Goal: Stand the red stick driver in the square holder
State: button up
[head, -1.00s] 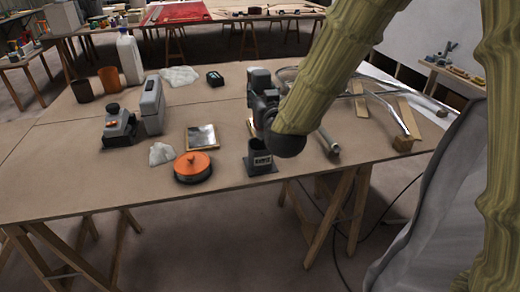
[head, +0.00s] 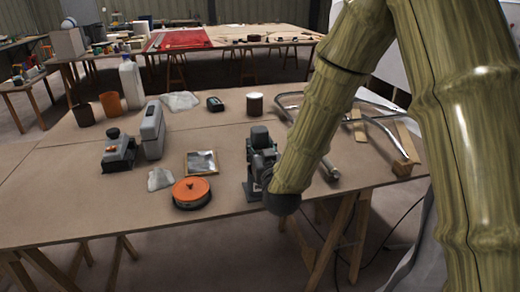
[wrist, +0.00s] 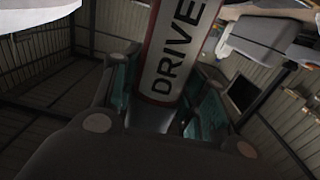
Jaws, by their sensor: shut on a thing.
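My gripper (head: 260,166) is at the front edge of the near table in the head view, low over the spot of the square holder. The dark holder (head: 251,193) is mostly hidden behind my gripper and wrist; only part of its lower left shows. In the wrist view my gripper (wrist: 163,108) has its teal pads closed on the red stick driver (wrist: 178,55), which has a white label reading "DRIVE" and red edges. The driver's lower end is hidden, so I cannot tell whether it is inside the holder or above it.
Left of my gripper stand an orange-topped round tin (head: 191,191), a framed square plate (head: 201,162) and a grey device (head: 152,130). A brown cup (head: 254,104) stands behind. Bent metal tubes (head: 375,115) lie to the right. The table's front edge is close.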

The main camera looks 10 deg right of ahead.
dwell(0.3)
jog(key=o, duration=0.6)
jog(key=shift+f, duration=0.15)
jog(key=shift+c, duration=0.2)
jog(key=o, duration=0.5)
jog(key=shift+c, duration=0.2)
jog(key=shift+r, duration=0.2)
jog(key=s+p, duration=0.5)
jog(key=s, duration=0.7)
